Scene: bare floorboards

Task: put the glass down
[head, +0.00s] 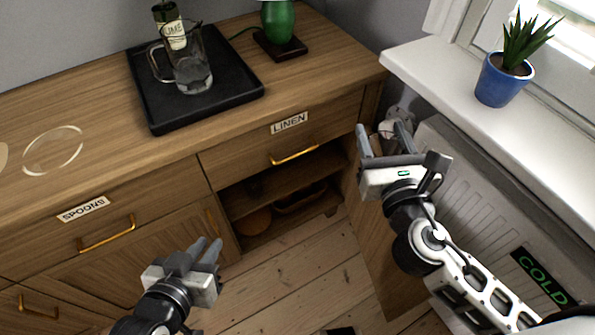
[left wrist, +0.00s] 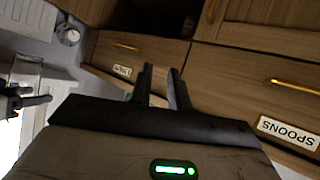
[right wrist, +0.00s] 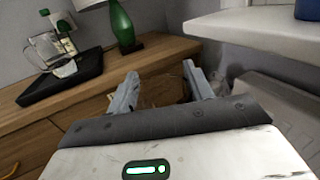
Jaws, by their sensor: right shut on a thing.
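My right gripper (head: 384,132) is on the right, in front of the cabinet's right end and below the windowsill. Its fingers are spread around a clear glass, which is very faint; only thin outlines show between the fingers in the right wrist view (right wrist: 165,88). Its shape and tilt are hard to tell. My left gripper (head: 207,248) is low in front of the cabinet, with a gap between its fingers and nothing in it; the gap also shows in the left wrist view (left wrist: 162,78).
A black tray (head: 152,122) on the wooden cabinet (head: 105,130) holds a clear jug (head: 190,72) and a bottle (head: 168,22). A green lamp (head: 278,22) stands beside it. A potted plant (head: 500,82) stands on the windowsill (head: 440,65).

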